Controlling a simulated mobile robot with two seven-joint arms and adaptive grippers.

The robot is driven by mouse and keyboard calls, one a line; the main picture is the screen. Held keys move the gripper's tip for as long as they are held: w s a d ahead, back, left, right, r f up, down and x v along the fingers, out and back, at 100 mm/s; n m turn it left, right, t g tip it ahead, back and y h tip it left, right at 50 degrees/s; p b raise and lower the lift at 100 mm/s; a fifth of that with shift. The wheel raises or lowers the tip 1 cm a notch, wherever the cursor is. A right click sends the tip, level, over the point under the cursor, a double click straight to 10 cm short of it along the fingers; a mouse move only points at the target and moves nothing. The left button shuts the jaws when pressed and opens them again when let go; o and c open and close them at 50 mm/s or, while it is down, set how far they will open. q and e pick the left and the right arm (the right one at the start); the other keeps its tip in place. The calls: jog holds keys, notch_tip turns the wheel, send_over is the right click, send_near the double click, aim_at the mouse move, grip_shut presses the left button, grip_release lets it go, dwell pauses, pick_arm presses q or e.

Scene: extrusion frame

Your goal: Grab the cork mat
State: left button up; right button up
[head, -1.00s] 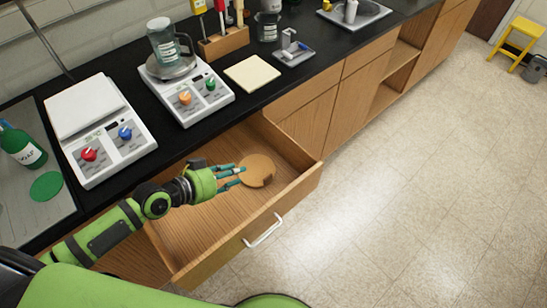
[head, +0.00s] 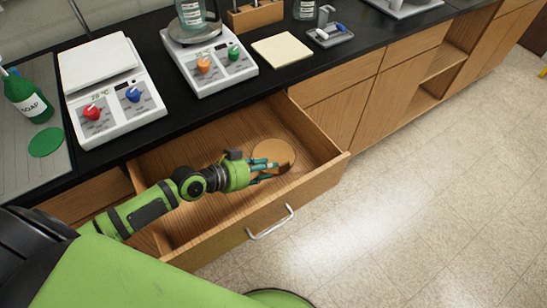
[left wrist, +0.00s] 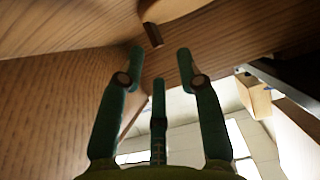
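The cork mat (head: 272,152) is a round, tan disc inside the open drawer. My left gripper (head: 270,171) reaches into the drawer at the mat's near edge, and its fingers cover part of that edge in the head view. In the left wrist view the fingers (left wrist: 160,55) are spread apart with nothing between them. Part of the tan disc (left wrist: 168,9) shows at the top of that view, beyond the fingertips, with a small dark brown piece at its edge. Whether a finger touches the mat I cannot tell. My right gripper is not in view.
The wooden drawer (head: 225,228) stands pulled out, with a metal handle (head: 270,222) on its front. Its walls surround the gripper. Above is the black counter with two hotplates (head: 108,90) (head: 212,65), a pale pad (head: 282,50) and a green soap bottle (head: 29,97). The floor at right is clear.

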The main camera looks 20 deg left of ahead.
aim_at(284, 164)
pick_arm(q)
jog(key=p+x, duration=0.1)
jog(key=x, duration=0.4)
jog(key=shift+d+r, duration=0.15)
jog(key=shift+d, duration=0.05)
grip_shut()
